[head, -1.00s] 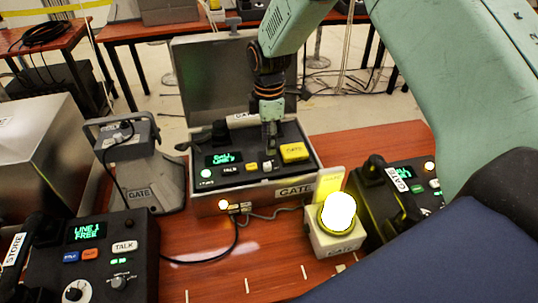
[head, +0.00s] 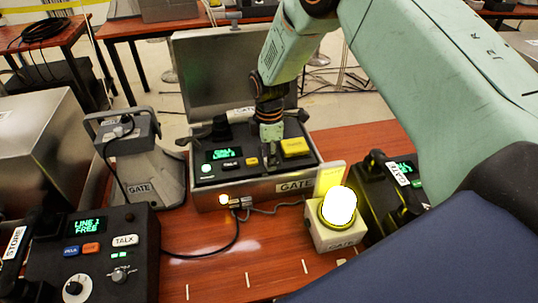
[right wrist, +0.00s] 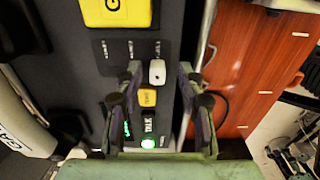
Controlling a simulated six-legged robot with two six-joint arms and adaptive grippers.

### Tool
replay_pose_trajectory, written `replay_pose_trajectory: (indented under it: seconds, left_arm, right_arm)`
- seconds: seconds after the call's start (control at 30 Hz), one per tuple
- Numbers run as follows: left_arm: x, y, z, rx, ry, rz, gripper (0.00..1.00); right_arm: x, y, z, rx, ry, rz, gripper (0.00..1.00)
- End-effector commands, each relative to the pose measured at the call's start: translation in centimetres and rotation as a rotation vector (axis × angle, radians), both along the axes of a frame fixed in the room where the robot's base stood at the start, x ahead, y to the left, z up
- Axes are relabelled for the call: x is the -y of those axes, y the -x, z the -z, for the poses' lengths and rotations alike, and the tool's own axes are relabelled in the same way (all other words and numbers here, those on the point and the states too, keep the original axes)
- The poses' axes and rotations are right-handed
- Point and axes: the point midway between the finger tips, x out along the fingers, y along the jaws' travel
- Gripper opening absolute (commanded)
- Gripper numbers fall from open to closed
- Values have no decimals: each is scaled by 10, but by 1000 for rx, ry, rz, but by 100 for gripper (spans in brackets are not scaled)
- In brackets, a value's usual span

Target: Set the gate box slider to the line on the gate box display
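The gate box (head: 250,190) is an open case with a black panel. Its display (head: 223,153) shows green text that seems to read CALL and LINE with a digit too small to be sure of. The slider has a white knob (right wrist: 157,72), standing at the rightmost of the marks on the panel in the right wrist view. My right gripper (head: 271,160) is low over the panel; in the right wrist view (right wrist: 163,73) its open fingers stand either side of the knob, with visible gaps. My left gripper is not in view.
On the panel are a large yellow button (head: 294,147), a small yellow button (right wrist: 147,97) and a TALK button (right wrist: 148,122). A lit yellow lamp (head: 339,206) stands right of the case. Another phone (head: 88,250) stands at front left. Some table in front is clear.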

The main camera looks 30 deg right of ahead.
Motion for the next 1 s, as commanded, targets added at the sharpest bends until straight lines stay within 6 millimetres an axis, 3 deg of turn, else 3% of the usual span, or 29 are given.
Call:
replay_pose_trajectory:
  seconds: [0.43, 1.0]
  left_arm:
    - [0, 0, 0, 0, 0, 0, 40]
    - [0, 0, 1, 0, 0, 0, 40]
  right_arm:
    - [0, 0, 0, 0, 0, 0, 0]
    - [1, -3, -1, 3, 0, 0, 0]
